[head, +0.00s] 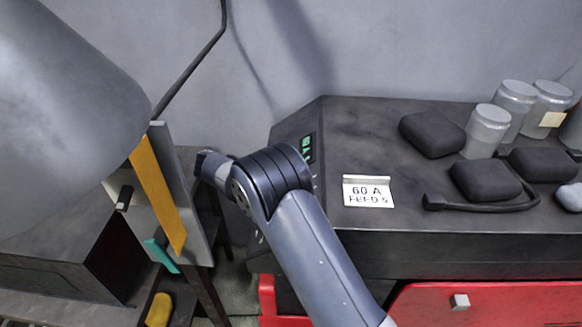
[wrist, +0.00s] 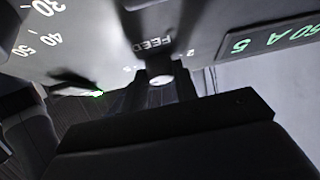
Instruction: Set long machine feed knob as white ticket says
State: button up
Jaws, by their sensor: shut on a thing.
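The white ticket (head: 368,192) lies on the top of the long dark machine (head: 360,130) and reads "60 A FEED 5". In the head view my arm reaches to the machine's left end, and my gripper's fingertips are hidden there. In the wrist view my gripper (wrist: 160,88) is shut on the feed knob (wrist: 158,68), a small dark knob below the word FEED. The knob's pointer and most scale marks are hidden by the fingers. The green display (wrist: 270,35) ends in "0 A 5"; its first digit is hard to read.
Another dial (wrist: 40,35) with white numbers 30, 40 and 50 is on the same panel, left in the wrist view. Dark cases (head: 432,133) and grey jars (head: 486,130) stand on the machine top. A panel with a yellow strip (head: 158,195) stands close left of my arm.

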jog(key=shift+d+f+m+g+p, duration=0.1)
jog(key=shift+f+m+g+p, duration=0.3)
jog(key=shift+p, duration=0.9)
jog(key=o, duration=1)
jog(key=shift+r, duration=0.3)
jog(key=shift+c, duration=0.2)
